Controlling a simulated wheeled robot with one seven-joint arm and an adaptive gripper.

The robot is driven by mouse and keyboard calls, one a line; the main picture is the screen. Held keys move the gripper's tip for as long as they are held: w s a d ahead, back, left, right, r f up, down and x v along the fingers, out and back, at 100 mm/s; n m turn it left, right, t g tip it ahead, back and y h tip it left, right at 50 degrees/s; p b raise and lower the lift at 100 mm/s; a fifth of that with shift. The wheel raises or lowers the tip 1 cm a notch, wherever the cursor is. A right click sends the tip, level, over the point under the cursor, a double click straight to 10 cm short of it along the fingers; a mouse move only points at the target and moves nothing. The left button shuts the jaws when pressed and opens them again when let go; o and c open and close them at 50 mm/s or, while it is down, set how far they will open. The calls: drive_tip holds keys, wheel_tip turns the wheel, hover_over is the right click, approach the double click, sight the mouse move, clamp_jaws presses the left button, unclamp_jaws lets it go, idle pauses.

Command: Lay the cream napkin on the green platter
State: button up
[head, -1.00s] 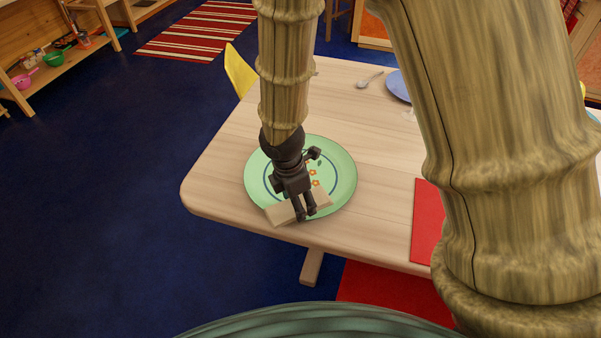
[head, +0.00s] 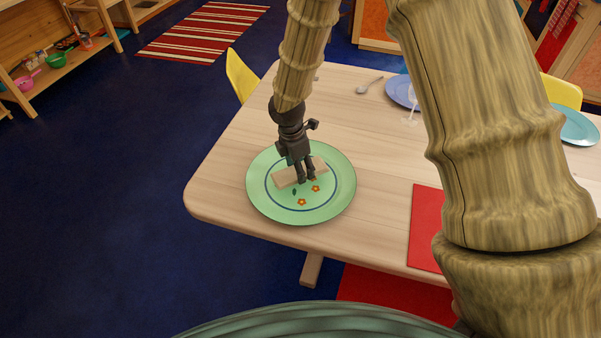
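The green platter (head: 262,205) lies on the wooden table near its left front corner. It has a dark blue ring and orange flowers. The cream napkin (head: 285,179) is a folded strip over the middle of the platter, inside the ring, running slightly up to the right. My gripper (head: 306,180) points down over the platter, its two fingers close together and shut on the napkin. The fingers hide part of the napkin's middle. I cannot tell whether the napkin touches the platter or is just above it.
A red placemat (head: 425,230) lies right of the platter. A spoon (head: 369,86), a blue plate (head: 398,90), a clear glass (head: 411,105) and a teal plate (head: 578,127) are farther back. Yellow chairs (head: 240,76) stand at the table. Bare tabletop surrounds the platter.

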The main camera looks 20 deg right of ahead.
sight(295, 172)
drive_tip(key=shift+f+p, duration=0.35)
drive_tip(key=shift+f, duration=1.4)
drive_tip(key=shift+f, duration=0.1)
drive_tip(key=o, duration=0.8)
drive_tip(key=shift+o, duration=0.2)
drive_tip(key=r, duration=0.4)
drive_tip(key=a+r, duration=0.1)
drive_tip(key=r, duration=0.3)
drive_tip(key=r+b, duration=0.1)
drive_tip(key=r, duration=0.3)
drive_tip(key=shift+s+a, duration=0.2)
drive_tip(key=shift+a, duration=0.15)
